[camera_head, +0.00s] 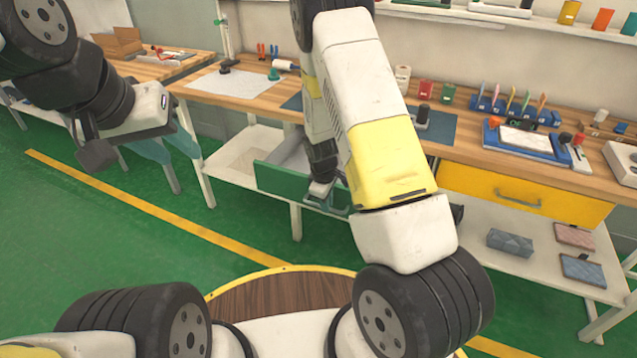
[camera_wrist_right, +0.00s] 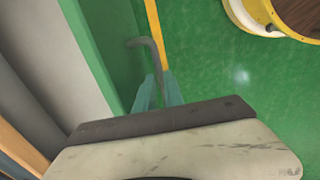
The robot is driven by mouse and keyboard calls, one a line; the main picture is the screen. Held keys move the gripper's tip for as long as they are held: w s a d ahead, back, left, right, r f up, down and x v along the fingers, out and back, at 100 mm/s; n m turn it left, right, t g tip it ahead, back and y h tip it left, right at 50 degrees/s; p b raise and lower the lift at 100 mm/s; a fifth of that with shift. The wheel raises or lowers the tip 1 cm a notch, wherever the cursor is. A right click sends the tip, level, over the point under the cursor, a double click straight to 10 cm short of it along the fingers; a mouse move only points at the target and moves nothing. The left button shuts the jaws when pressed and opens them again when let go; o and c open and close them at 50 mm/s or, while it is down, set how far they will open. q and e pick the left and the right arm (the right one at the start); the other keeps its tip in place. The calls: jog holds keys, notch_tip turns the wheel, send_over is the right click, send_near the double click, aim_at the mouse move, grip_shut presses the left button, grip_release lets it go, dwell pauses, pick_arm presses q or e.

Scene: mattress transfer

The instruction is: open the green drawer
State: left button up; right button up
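The green drawer (camera_head: 282,184) is under the workbench and stands pulled out. Its grey inside shows behind the green front. In the right wrist view, the green front (camera_wrist_right: 112,50) is at the left, with a bent grey handle (camera_wrist_right: 150,48) on its outer side. My right gripper (camera_wrist_right: 159,88) has its two teal fingers close around the handle's bar and looks shut on it. In the head view, my right arm hides part of the drawer and gripper. My left gripper (camera_head: 180,155) is at the left, open and empty, away from the drawer.
The wooden workbench (camera_head: 460,147) above holds tools, cups and trays. A yellow drawer (camera_head: 480,190) sits to the right, above a lower shelf (camera_head: 490,222) with several small boxes. The green floor (camera_head: 110,255) in front at left is clear.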

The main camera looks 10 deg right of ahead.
jog(key=shift+o, duration=1.4)
jog(key=shift+r, duration=0.1)
notch_tip(320, 180, up, 8)
jog(key=s, duration=0.1)
jog(key=shift+a+f, duration=0.25)
jog(key=shift+a, duration=0.15)
